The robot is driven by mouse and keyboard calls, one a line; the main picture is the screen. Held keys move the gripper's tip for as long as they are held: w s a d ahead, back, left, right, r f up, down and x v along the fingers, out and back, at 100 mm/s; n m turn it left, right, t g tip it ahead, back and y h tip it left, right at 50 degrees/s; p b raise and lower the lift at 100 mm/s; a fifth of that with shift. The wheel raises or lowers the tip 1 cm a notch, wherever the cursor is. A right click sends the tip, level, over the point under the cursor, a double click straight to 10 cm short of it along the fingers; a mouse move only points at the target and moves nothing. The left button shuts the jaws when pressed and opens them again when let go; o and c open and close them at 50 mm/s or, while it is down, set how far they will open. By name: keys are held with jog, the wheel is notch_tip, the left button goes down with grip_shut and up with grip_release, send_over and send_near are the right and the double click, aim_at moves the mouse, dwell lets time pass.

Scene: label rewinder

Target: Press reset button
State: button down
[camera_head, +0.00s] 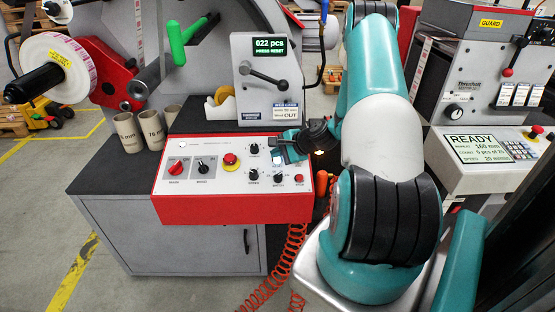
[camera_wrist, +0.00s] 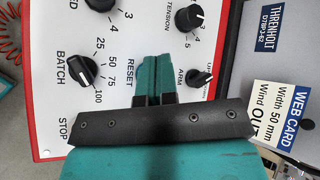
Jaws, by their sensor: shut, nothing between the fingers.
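The white control panel (camera_head: 215,192) has a red frame and several knobs and buttons. My gripper (camera_head: 277,157) is over its right half, pointing down at it. In the wrist view the teal fingers of my gripper (camera_wrist: 154,62) are shut together with nothing between them. The RESET label (camera_wrist: 131,72) shows just left of the fingers. No reset button is visible; the fingers cover the spot beside the label. Whether the tips touch the panel I cannot tell. The display (camera_head: 270,46) reads "022 pcs PRESS RESET".
The BATCH knob (camera_wrist: 77,70), TENSION knob (camera_wrist: 189,19) and ARM knob (camera_wrist: 200,78) surround the fingers. A red mushroom button (camera_head: 230,160) and a red STOP button (camera_head: 299,178) are on the panel. A black lever (camera_head: 262,77) stands out behind; a second machine (camera_head: 478,85) is at right.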

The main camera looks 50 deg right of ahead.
aim_at(278, 170)
jog(key=shift+f, duration=0.15)
jog(key=shift+d+f+b, duration=0.1)
jog(key=shift+f+b, duration=0.15)
jog(key=shift+b, duration=0.05)
jog(key=shift+w+d+f+b, duration=0.1)
jog(key=shift+w+f+b, duration=0.05)
jog(key=shift+f+b, duration=0.2)
dwell(0.5)
dwell(0.4)
jog(key=shift+a+r+p, duration=0.2)
jog(key=shift+r+p, duration=0.5)
jog(key=shift+r, duration=0.1)
jog(key=shift+r, duration=0.1)
jog(key=r+p, duration=0.2)
jog(key=r, duration=0.1)
jog(key=s+a+r+p, duration=0.1)
jog(key=shift+s+r+p, duration=0.1)
jog(key=shift+r+p, duration=0.2)
jog(key=shift+p, duration=0.05)
dwell(0.5)
